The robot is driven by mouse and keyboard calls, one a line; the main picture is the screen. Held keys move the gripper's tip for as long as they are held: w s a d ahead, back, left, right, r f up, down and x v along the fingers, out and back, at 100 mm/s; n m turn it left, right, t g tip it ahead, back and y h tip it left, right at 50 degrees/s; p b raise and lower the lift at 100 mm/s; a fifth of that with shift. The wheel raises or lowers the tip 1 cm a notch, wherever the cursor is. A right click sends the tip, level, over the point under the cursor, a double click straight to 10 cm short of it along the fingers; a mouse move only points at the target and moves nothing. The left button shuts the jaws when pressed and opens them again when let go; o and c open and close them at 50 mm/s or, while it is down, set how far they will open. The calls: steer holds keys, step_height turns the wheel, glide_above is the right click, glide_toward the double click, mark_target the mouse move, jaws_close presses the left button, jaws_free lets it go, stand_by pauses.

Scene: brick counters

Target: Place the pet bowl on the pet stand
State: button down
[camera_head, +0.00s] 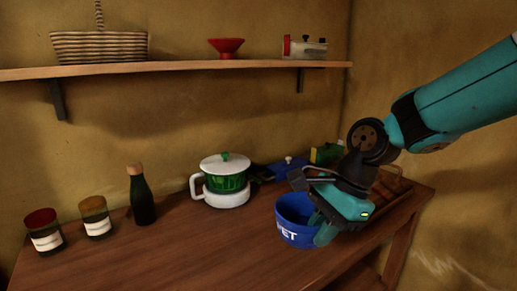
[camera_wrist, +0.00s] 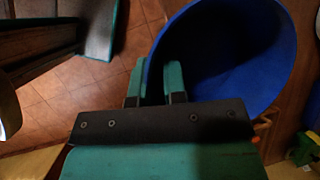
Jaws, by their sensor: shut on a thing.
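The pet bowl (camera_head: 293,222) is deep blue with white "PET" lettering, at the right part of the wooden counter in the head view. My gripper (camera_head: 322,228) is shut on the bowl's right wall. In the wrist view the two green fingers (camera_wrist: 160,82) straddle the rim of the bowl (camera_wrist: 262,20), which looks empty inside. I cannot tell whether its base touches the counter. A brown slatted piece (camera_head: 392,190) shows partly behind my gripper at the counter's right end; I cannot tell whether it is the pet stand.
A wall shelf (camera_head: 180,69) runs above. The front counter (camera_head: 200,245) is clear.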

steer(key=d+f+n+g+h, duration=0.1)
steer(key=d+f+n+g, duration=0.1)
steer(key=d+f+n, duration=0.4)
steer(key=d+f+n+g+h, duration=0.1)
steer(key=d+f+n, duration=0.5)
steer(key=d+f, duration=0.6)
step_height(320, 180, down, 8)
steer(key=shift+w+d+r+g+h, duration=0.15)
steer(key=shift+w+d+g+h, duration=0.1)
steer(key=shift+g+h, duration=0.2)
steer(key=shift+s, duration=0.15)
